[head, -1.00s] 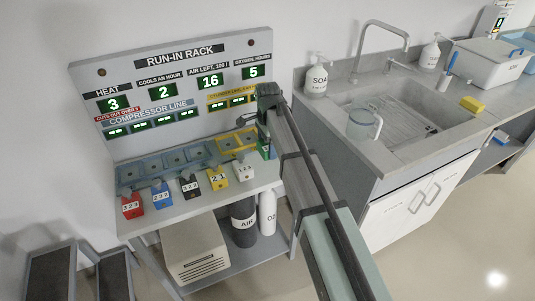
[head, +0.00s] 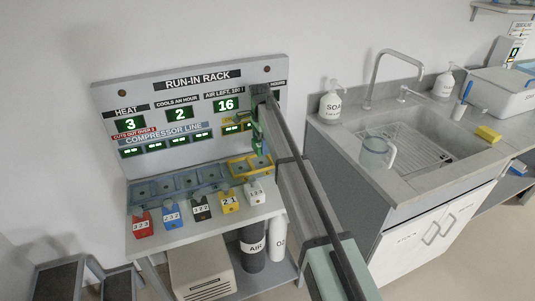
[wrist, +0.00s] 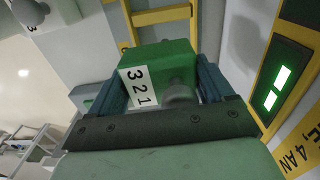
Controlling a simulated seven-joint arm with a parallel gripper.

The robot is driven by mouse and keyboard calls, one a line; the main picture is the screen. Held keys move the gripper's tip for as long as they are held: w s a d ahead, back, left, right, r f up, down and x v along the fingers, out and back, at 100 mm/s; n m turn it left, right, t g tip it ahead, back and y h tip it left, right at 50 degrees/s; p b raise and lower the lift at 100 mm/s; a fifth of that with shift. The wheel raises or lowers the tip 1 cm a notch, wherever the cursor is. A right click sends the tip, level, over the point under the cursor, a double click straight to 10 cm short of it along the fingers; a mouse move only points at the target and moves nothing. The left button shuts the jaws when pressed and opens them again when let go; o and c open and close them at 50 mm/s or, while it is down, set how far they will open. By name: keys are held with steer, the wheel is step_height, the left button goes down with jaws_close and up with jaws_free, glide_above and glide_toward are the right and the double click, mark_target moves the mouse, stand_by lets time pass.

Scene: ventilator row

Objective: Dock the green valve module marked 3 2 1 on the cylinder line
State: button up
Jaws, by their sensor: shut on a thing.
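The green valve module (wrist: 180,55) marked 3 2 1 is between the two fingers of my gripper (wrist: 160,88) in the wrist view, with its white label and a grey knob toward the camera. In the head view the green module (head: 257,146) hangs above the yellow-framed sockets (head: 238,168) at the right end of the rack shelf, apart from them as far as I can see. My forearm hides part of these sockets and of the cylinder line's panel. The yellow frame also shows beyond the module in the wrist view (wrist: 163,15).
Red (head: 142,224), blue (head: 172,215), black (head: 202,208), yellow (head: 230,203) and white (head: 255,192) modules stand along the shelf's front. Blue-framed sockets (head: 145,190) lie behind them. The upright display panel (head: 170,105) rises at the back; a sink counter (head: 395,187) stands right.

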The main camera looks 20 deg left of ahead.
mark_target(261, 163)
steer(key=shift+w+a, duration=0.25)
steer(key=shift+w, duration=0.1)
steer(key=shift+f, duration=3.2)
steer(key=shift+f, duration=0.1)
steer(key=shift+s+d+f, duration=0.1)
steer(key=shift+f, duration=0.15)
